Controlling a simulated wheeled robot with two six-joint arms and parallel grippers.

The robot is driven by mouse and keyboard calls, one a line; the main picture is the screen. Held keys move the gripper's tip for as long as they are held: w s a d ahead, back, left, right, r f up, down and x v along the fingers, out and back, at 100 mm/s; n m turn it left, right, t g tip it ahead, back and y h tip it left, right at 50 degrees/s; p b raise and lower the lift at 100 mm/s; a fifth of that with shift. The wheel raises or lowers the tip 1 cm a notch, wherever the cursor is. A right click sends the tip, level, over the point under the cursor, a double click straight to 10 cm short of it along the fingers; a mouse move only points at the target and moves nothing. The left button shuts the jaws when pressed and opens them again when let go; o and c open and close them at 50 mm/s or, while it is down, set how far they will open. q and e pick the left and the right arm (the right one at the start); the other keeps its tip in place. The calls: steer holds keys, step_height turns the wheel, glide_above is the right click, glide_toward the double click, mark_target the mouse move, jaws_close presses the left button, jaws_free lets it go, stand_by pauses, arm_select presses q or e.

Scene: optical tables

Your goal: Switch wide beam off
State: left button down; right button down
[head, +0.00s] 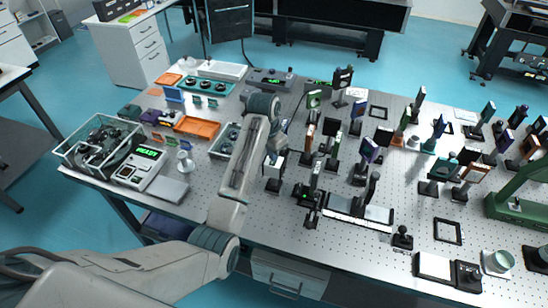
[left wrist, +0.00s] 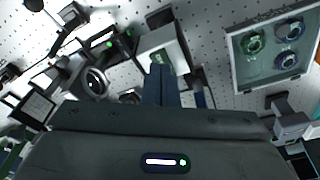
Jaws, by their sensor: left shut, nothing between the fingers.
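My left gripper (head: 277,146) is shut and empty, reaching down over the optical table (head: 215,190) from my arm. In the left wrist view its closed fingertips (left wrist: 160,76) lie over the near edge of a white box-shaped device (left wrist: 162,45) with a small green display. This device appears to be the white and black box (head: 272,168) just below the gripper in the head view. I cannot tell whether the fingers touch it. No readable label marks the wide beam, and its switch cannot be made out. My right gripper is not in view.
A tray of round optics (left wrist: 275,50) lies beside the device, right of it in the left wrist view. Upright optic mounts (head: 330,135) crowd the table to the right. A meter reading READY (head: 143,165) and a wire basket (head: 88,150) stand at left.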

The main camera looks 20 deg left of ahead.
arm_select(q)
steer(key=shift+r, duration=3.1)
